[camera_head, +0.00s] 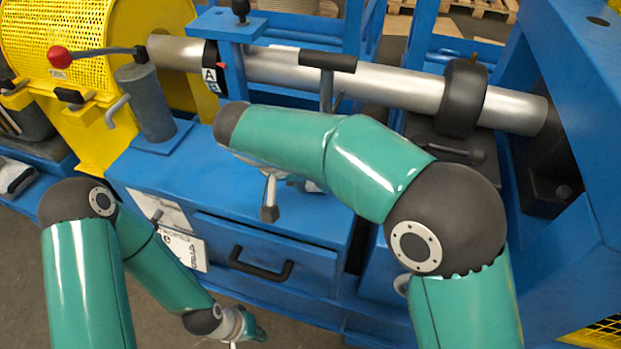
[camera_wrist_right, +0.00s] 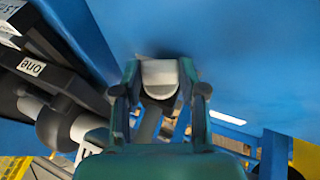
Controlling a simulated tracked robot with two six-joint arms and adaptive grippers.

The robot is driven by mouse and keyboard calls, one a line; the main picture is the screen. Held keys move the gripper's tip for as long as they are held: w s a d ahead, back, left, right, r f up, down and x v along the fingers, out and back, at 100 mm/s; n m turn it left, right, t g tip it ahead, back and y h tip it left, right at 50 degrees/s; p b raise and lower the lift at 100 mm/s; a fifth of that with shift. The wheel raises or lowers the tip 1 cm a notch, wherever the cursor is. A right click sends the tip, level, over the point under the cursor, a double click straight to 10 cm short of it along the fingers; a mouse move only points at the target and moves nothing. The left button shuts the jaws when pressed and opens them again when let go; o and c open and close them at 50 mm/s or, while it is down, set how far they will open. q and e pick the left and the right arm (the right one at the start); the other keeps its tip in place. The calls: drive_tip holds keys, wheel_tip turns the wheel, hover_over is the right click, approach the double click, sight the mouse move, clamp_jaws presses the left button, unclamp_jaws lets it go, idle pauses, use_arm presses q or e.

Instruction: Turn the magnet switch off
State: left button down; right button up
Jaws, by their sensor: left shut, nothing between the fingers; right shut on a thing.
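My right gripper (camera_wrist_right: 160,92) shows in the right wrist view with its green fingers shut around a small grey piece with a pale face (camera_wrist_right: 160,74), against a blue surface. The piece may be the magnet switch, but no readable label on it confirms this. In the head view my right forearm covers the right gripper and the spot it holds. A short metal lever with a dark end (camera_head: 269,204) hangs below that forearm, in front of the blue machine. My left gripper (camera_head: 251,330) is shut and empty, low at the bottom edge of the head view, apart from the machine.
A steel shaft (camera_head: 400,88) runs across the blue machine bench. A red-knobbed lever (camera_head: 62,57) stands by the yellow mesh guard (camera_head: 75,35). A drawer handle (camera_head: 260,268) juts from the bench front.

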drive_tip(key=o, duration=1.1)
drive_tip(key=shift+o, duration=0.2)
wheel_tip(320, 180, up, 10)
